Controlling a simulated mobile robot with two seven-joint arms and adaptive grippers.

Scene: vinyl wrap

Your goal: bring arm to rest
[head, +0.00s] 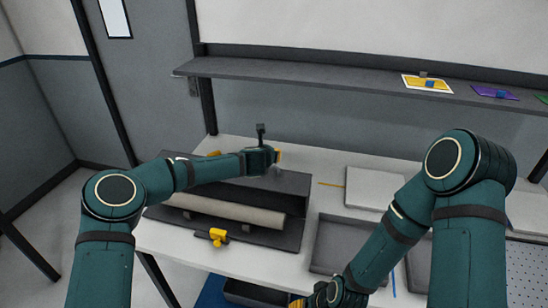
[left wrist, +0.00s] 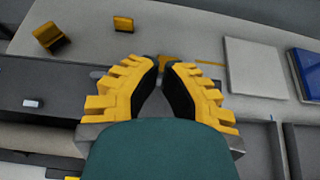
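My left arm reaches in over the table, and its gripper (head: 277,156) is above the back of a dark roll holder (head: 290,185). In the left wrist view the gripper (left wrist: 162,66) shows two yellow ridged fingers with black pads. A gap shows between the pads, with nothing held in it. My right arm hangs over the front of the table. Its gripper (head: 298,302) is at the bottom edge of the head view, mostly cut off, so its opening is hidden.
A pale roll (head: 228,212) lies in the dark holder. A yellow tool (head: 218,237) sits at its front. A grey tray (head: 340,244) and a light flat board (head: 372,188) are to the right. A shelf (head: 320,75) with coloured cards runs along the wall.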

